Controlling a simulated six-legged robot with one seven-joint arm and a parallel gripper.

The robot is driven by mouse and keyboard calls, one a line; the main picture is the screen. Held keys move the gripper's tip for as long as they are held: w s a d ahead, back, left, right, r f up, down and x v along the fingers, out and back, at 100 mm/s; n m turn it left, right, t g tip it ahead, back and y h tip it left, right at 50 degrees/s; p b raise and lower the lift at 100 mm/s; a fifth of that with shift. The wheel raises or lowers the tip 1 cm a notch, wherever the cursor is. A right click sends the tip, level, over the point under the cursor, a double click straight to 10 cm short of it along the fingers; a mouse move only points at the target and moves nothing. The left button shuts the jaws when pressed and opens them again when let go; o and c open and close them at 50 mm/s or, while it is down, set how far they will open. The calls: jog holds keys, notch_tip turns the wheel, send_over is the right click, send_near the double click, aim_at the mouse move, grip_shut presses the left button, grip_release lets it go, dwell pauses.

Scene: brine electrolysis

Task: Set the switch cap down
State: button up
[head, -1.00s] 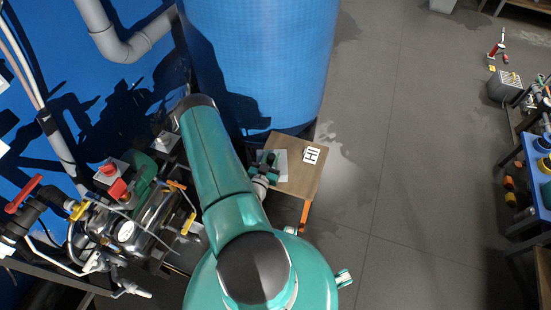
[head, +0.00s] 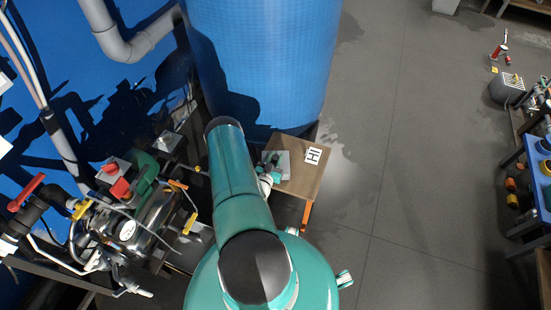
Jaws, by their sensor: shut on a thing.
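My gripper (head: 272,160) is small and dark in the head view, beyond my teal arm. It is over the left part of a small wooden table (head: 303,180), by a pale grey patch (head: 285,165) on its top. The gripper is shut on the switch cap, but the cap is too small and too covered to make out. I cannot tell whether the cap touches the tabletop.
A big blue tank (head: 265,60) stands behind the table. A white "HI" label (head: 313,155) lies on the tabletop. At the left are a steel vessel (head: 150,218) with valves and a grey box with a red button (head: 112,168). The grey floor (head: 400,150) at right is open.

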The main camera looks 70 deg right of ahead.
jog(key=o, duration=1)
jog(key=shift+a, duration=0.1)
jog(key=a, duration=0.8)
jog(key=w+a, duration=0.1)
jog(key=a, duration=0.2)
jog(key=shift+a, duration=0.4)
